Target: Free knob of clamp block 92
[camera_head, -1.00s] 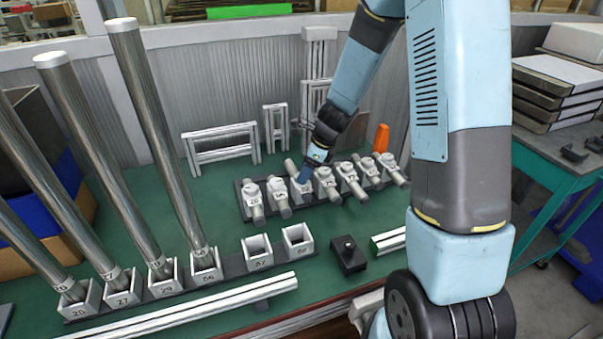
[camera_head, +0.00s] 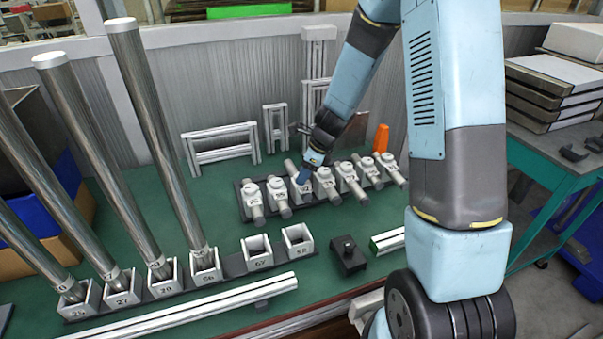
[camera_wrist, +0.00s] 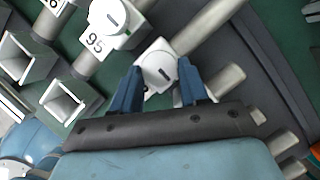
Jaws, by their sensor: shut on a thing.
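My gripper (camera_wrist: 161,84) is shut on the round white knob (camera_wrist: 158,68) of a clamp block, one finger on each side of it, in the wrist view. In the head view my gripper (camera_head: 304,176) reaches down onto the third block from the left in the row. That block (camera_head: 300,190) is pale, and its small label seems to read 92. In the wrist view its label is hidden. A grey rod (camera_wrist: 208,26) runs through it. The neighbouring block labelled 95 (camera_wrist: 95,42) has a similar slotted knob (camera_wrist: 108,15).
Several like clamp blocks stand close on both sides along a dark rail. Tall metal tubes (camera_head: 150,130) rise from numbered sockets at the left. Two empty square sockets (camera_head: 298,240) and a small black block (camera_head: 348,254) are in front. An orange piece (camera_head: 381,138) stands behind.

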